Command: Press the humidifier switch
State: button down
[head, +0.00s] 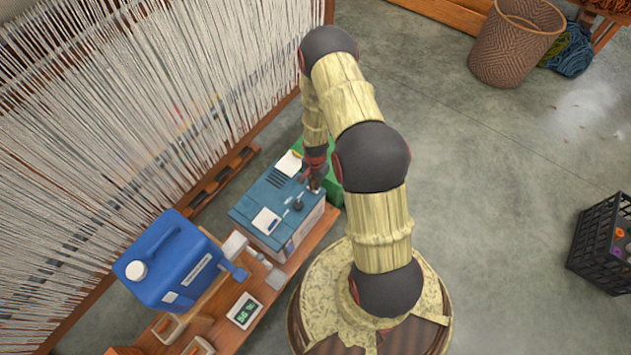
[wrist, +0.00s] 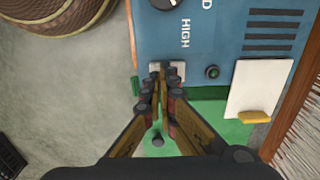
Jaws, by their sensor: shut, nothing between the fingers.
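The humidifier is a teal-blue box (head: 262,187) on the wooden bench, and its panel (wrist: 190,45) fills the upper part of the wrist view. The panel has a dark knob, the word HIGH, slots and a small round green indicator (wrist: 212,72). A pale switch plate (wrist: 181,69) lies at the panel's edge, left of the indicator. My gripper (wrist: 167,72) is shut and empty, its fingertips over this plate and hiding its middle. I cannot tell whether they touch it. In the head view, my gripper (head: 314,184) is at the box's right end.
A blue jug (head: 172,265) and a display reading about 56 % (head: 245,310) are on the bench (head: 318,237) at left. The loom's pale threads (head: 130,130) stand behind. A green object (head: 332,190) lies beside the humidifier. A basket (head: 512,45) and black crate (head: 600,245) stand right on open floor.

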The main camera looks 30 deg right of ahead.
jog(key=shift+f, duration=0.45)
jog(key=shift+s+f, duration=0.15)
jog(key=shift+f, duration=0.2)
jog(key=shift+w+a+r+b, duration=0.2)
jog(key=shift+w+b, duration=0.1)
jog(key=shift+w, duration=0.45)
notch_tip(320, 180, up, 14)
jog(key=s+p, duration=0.2)
jog(key=p, duration=0.3)
jog(key=shift+d+p, duration=0.3)
jog(key=shift+d, duration=0.05)
